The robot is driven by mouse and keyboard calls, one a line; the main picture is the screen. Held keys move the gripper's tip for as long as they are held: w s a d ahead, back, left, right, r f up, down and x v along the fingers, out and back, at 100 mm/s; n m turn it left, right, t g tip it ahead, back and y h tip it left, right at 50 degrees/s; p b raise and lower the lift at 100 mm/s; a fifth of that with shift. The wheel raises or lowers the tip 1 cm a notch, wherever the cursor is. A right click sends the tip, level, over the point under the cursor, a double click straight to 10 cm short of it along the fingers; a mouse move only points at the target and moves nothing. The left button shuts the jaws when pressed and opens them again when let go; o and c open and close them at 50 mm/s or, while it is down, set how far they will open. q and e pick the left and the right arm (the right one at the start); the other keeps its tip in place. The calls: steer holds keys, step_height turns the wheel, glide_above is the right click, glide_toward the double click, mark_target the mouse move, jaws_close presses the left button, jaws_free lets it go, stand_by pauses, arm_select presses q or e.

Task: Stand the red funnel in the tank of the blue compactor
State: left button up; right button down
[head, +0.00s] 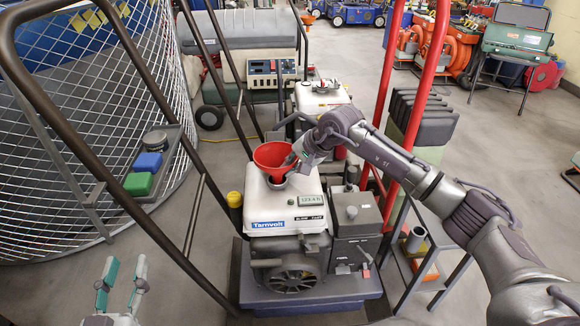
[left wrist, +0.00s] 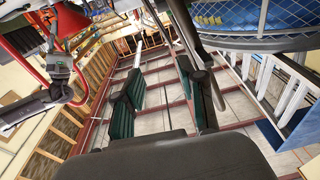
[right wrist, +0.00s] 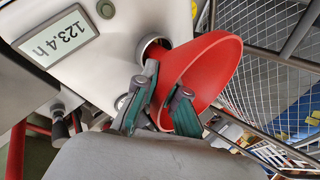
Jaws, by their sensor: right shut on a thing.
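The red funnel (head: 272,154) is upright, wide mouth up, at the top of the white tank (head: 258,204) of the compactor with the blue base (head: 330,300). My right gripper (head: 288,166) is shut on the funnel's side; in the right wrist view its fingers (right wrist: 160,108) pinch the red cone (right wrist: 208,72). The spout end is at the tank's round filler neck (right wrist: 152,46); it looks inside the ring, but how deep is hidden. My left gripper (head: 121,285) is open and empty, low at the left; its fingers stand apart in the left wrist view (left wrist: 165,105).
Dark handle bars (head: 145,205) and a red bar (head: 410,100) flank the compactor. A wire mesh cage (head: 60,140) with a shelf of blue and green blocks stands left. Another white-tanked machine (head: 322,100) is behind. A small side table (head: 425,270) stands right.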

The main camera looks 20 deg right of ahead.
steer(key=shift+f+b, duration=0.55)
steer(key=shift+f, duration=0.2)
arm_select(q)
step_height(320, 180, up, 8)
steer(key=s+t+h, duration=0.1)
steer(key=s+t, duration=0.1)
steer(key=t, duration=0.3)
steer(key=shift+s+d+f+h+b, duration=0.2)
steer(key=shift+s+d+h+b, duration=0.1)
steer(key=shift+h+b, duration=0.1)
arm_select(e)
steer(key=shift+f, duration=0.6)
steer(key=c, duration=1.2)
jaws_free()
steer(key=shift+r, duration=0.1)
